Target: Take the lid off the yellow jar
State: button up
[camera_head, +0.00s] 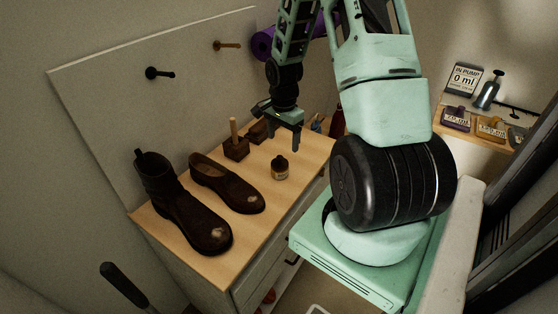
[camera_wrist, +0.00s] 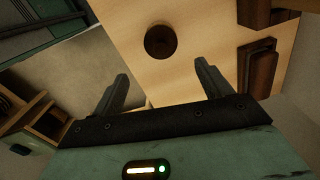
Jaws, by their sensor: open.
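A small jar (camera_head: 280,168) with a dark lid and a yellowish body stands upright on the wooden cabinet top (camera_head: 255,213). Its lid (camera_head: 280,160) is on it. From above, in the wrist view, it shows as a dark round disc (camera_wrist: 160,41) beyond my fingertips, between their lines. My gripper (camera_head: 284,138) is open and empty, pointing down above the cabinet top, slightly above and behind the jar in the head view. Both fingers (camera_wrist: 162,72) show apart in the wrist view, with nothing between them.
A dark boot (camera_head: 180,210) and a worn brown shoe (camera_head: 228,185) stand left of the jar. A brown block with an upright wooden handle (camera_head: 235,148) is close by. Pegs stick out of the back panel (camera_head: 120,85). Several small items stand on a shelf at right (camera_head: 470,143).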

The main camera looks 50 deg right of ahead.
aim_at(281, 156)
notch_tip(281, 156, down, 2)
jog(key=shift+w+a+f+p, duration=0.15)
jog(key=shift+f+p, duration=0.3)
jog(key=shift+f, duration=0.85)
jog(key=shift+w+a+f+p, duration=0.15)
jog(key=shift+f+p, duration=0.25)
jog(key=shift+f, duration=0.9)
jog(key=shift+s, duration=0.1)
jog(key=c, duration=1)
